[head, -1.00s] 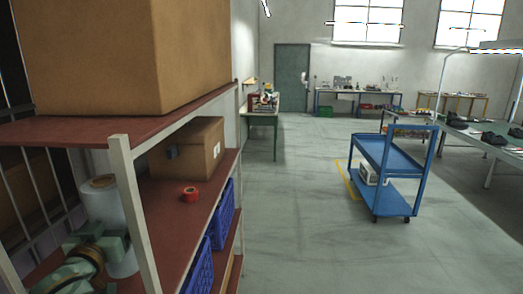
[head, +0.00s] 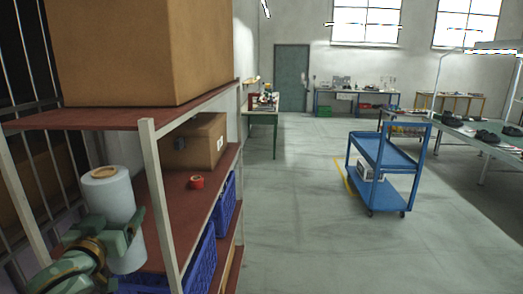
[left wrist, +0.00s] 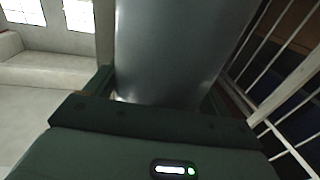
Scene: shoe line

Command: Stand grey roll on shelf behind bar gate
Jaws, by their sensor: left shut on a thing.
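The grey roll (head: 120,190) is a pale, upright cylinder with a brown core showing at its top. My left gripper (head: 118,232) is shut on its lower part, and the roll's base shows just below the fingers. In the left wrist view the roll (left wrist: 180,50) rises between the two fingers (left wrist: 160,97). The shelf (head: 187,225) has red boards and pale posts; the roll shows between two posts, and I cannot tell whether its base touches a board. The bar gate (head: 62,165) stands at the far left; its bars also show in the left wrist view (left wrist: 285,95). My right gripper is out of view.
A large carton (head: 150,50) sits on the upper board. Blue crates (head: 203,262) are below. A blue trolley (head: 385,170) stands on the open floor to the right.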

